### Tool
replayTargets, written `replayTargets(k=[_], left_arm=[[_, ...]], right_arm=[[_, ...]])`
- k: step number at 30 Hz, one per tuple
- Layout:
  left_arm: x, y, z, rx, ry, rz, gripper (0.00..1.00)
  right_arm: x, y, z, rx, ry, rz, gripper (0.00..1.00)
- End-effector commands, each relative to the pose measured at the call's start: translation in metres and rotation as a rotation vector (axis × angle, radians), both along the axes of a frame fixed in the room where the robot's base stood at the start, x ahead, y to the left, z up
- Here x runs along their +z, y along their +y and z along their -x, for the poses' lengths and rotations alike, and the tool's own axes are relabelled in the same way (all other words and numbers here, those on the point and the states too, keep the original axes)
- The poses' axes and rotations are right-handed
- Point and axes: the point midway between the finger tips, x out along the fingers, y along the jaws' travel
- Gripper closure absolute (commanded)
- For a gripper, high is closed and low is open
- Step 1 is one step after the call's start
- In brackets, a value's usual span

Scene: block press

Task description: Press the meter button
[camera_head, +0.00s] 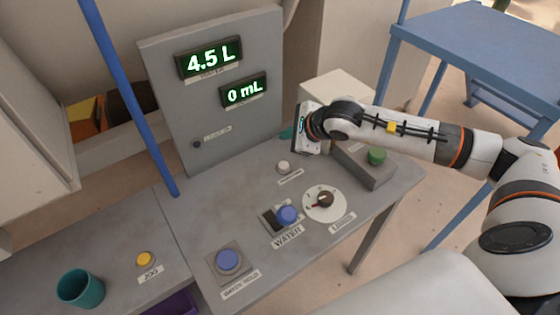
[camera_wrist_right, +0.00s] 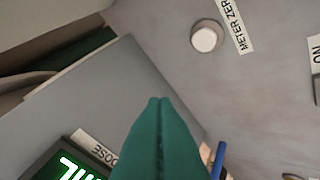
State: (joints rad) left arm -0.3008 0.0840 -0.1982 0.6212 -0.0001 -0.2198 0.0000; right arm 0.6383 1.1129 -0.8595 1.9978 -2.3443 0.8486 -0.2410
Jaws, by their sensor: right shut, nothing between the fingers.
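The meter button is a small white round button (camera_head: 283,167) on the grey bench top, in front of the upright panel. In the right wrist view this white button (camera_wrist_right: 206,37) stands beside a label reading "METER ZER…", its end cut off. My right gripper (camera_head: 287,133) is above and behind the button in the head view, close to the panel and apart from the button. Its teal fingers (camera_wrist_right: 160,102) are shut together with nothing between them. The panel has two lit displays, reading 4.5 L (camera_head: 209,57) and 0 mL (camera_head: 244,91). My left gripper is not in view.
A yellow JOG button (camera_head: 145,259) and teal cup (camera_head: 81,289) are at left. A blue post (camera_head: 130,95) stands by the panel (camera_head: 160,100).

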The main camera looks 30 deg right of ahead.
Motion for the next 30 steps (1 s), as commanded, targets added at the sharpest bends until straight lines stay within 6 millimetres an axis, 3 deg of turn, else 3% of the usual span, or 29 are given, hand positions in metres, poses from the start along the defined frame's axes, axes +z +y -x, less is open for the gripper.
replayTargets(k=[17, 30], left_arm=[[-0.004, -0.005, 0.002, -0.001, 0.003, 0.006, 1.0], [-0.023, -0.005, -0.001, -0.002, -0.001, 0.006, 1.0]], right_arm=[[-0.01, -0.002, 0.0, -0.002, 0.0, 0.008, 1.0], [-0.068, -0.002, 0.0, -0.001, 0.001, 0.006, 1.0]])
